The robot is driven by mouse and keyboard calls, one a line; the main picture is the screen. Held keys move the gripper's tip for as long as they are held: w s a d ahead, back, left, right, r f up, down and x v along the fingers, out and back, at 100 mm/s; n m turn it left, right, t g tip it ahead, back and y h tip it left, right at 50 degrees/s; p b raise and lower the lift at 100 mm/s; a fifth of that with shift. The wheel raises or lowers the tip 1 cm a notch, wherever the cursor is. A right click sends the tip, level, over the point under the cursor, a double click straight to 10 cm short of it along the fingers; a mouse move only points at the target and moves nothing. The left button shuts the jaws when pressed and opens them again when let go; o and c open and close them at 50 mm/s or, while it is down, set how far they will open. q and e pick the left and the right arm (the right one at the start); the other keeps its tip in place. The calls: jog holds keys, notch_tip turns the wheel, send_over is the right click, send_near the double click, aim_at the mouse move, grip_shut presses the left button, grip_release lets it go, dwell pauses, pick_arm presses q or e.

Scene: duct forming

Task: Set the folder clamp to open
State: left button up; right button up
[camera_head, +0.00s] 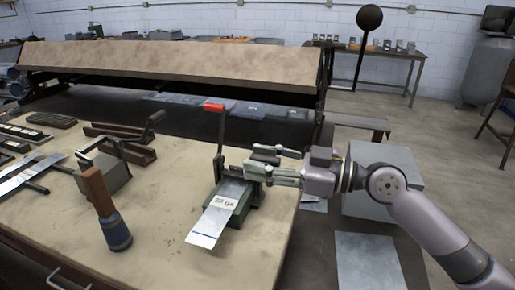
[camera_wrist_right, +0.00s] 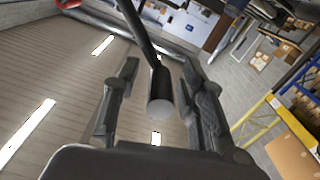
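A small dark bench folder (camera_head: 243,200) stands near the right edge of the workbench. Its lever (camera_head: 218,135) has a red grip and stands up nearly vertical. A metal strip marked "23 ga" (camera_head: 210,222) lies in it and sticks out toward the front. My right gripper (camera_head: 252,162) points left, close beside the folder's back right. In the right wrist view, its fingers (camera_wrist_right: 160,85) are apart, with a dark rod with a thick cylindrical end (camera_wrist_right: 160,98) between them; gaps show on both sides. Whether the clamp is open is unclear. My left gripper is not seen.
A tool with a wooden handle (camera_head: 97,190) stands upright on the workbench (camera_head: 165,185). A large folding machine (camera_head: 180,62) and a ball-topped lever (camera_head: 369,17) are behind. Bare bench lies front left of the folder.

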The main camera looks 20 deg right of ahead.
jog(key=shift+w+a, duration=0.3)
jog(key=shift+a, duration=0.15)
jog(key=shift+c, duration=0.5)
jog(key=shift+f, duration=0.1)
grip_shut()
